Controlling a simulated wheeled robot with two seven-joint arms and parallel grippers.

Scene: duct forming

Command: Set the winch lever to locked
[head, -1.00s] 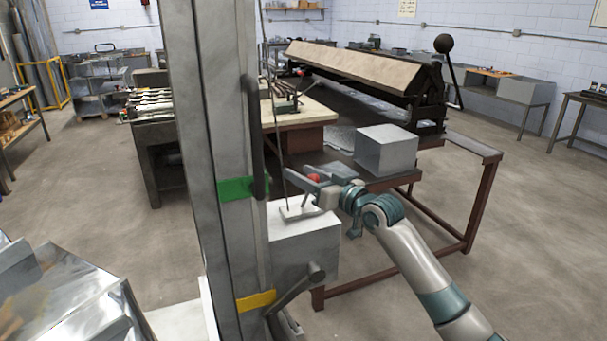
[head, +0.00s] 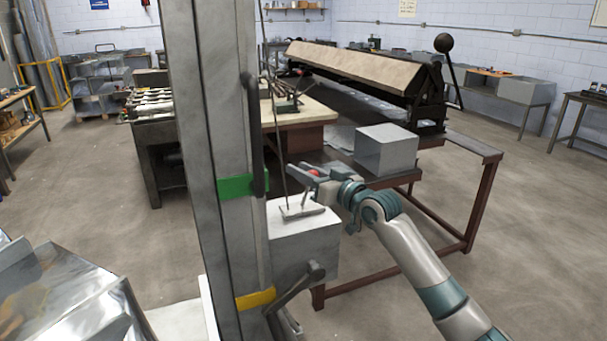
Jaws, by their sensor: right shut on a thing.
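The winch is a grey box (head: 318,248) fixed beside a tall grey column (head: 212,120). A slim lever (head: 307,196) rises from a light plate (head: 302,212) on top of the box, and a red knob (head: 314,173) shows at its upper end. My right gripper (head: 307,172) comes in from the right and is shut on the red knob, partly hiding it. I cannot read a locked mark. A crank handle (head: 297,285) sticks out of the front of the box. My left gripper is not in view.
A green band (head: 236,187) and a yellow band (head: 256,299) mark the column. A grey block (head: 386,150) sits on a brown-framed table (head: 470,146) behind my right arm. Shiny sheet metal (head: 65,300) fills the lower left. Open floor lies to the right.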

